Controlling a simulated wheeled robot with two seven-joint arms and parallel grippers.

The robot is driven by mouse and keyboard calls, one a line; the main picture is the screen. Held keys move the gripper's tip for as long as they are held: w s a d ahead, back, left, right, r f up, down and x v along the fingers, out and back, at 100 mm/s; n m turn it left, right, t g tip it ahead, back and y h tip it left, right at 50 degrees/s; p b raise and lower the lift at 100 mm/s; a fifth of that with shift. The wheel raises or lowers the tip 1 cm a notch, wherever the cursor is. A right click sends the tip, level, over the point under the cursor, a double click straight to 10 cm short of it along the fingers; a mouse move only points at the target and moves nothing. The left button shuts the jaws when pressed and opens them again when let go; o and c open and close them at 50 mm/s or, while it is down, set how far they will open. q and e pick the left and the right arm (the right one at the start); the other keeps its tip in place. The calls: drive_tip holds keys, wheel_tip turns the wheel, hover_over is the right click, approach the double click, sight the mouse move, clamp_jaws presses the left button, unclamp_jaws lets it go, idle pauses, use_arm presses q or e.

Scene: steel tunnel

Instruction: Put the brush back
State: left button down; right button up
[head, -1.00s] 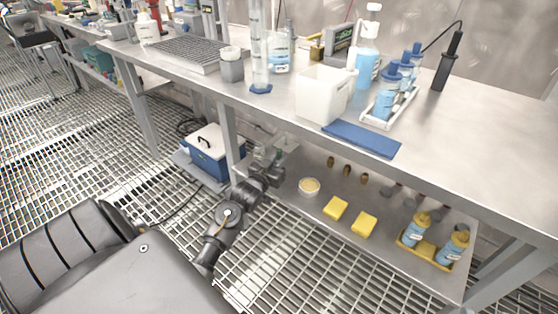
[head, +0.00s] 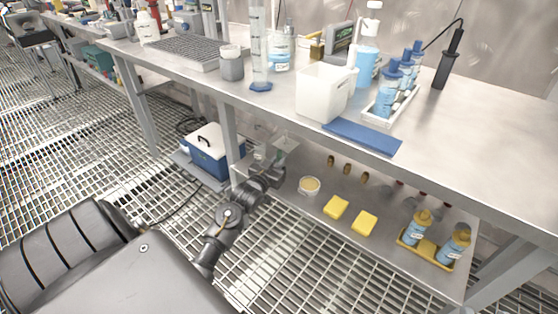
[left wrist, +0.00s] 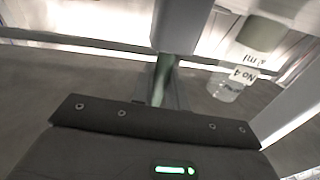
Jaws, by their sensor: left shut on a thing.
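My left gripper (head: 267,160) is low beside the table leg, at the left end of the lower shelf. In the left wrist view it is shut on a narrow greenish-grey thing (left wrist: 163,78), which looks like part of the brush. The brush's bristles and far end cannot be made out. A clear container (head: 284,150) stands close to the gripper on the shelf. In the left wrist view a clear labelled jar (left wrist: 238,65) appears upside down to the right of the fingers. My right gripper is not in view.
A blue-and-white cooler (head: 208,150) stands left of the leg (head: 228,130). The tabletop (head: 475,140) is above the gripper.

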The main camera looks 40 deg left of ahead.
use_arm(q)
drive_tip(key=shift+f, duration=0.15)
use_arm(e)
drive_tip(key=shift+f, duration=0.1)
use_arm(q)
drive_tip(key=c, duration=1.3)
unclamp_jaws()
drive_tip(key=shift+s, duration=0.25)
drive_tip(key=s+d+p, duration=0.2)
drive_tip(key=s, duration=0.8)
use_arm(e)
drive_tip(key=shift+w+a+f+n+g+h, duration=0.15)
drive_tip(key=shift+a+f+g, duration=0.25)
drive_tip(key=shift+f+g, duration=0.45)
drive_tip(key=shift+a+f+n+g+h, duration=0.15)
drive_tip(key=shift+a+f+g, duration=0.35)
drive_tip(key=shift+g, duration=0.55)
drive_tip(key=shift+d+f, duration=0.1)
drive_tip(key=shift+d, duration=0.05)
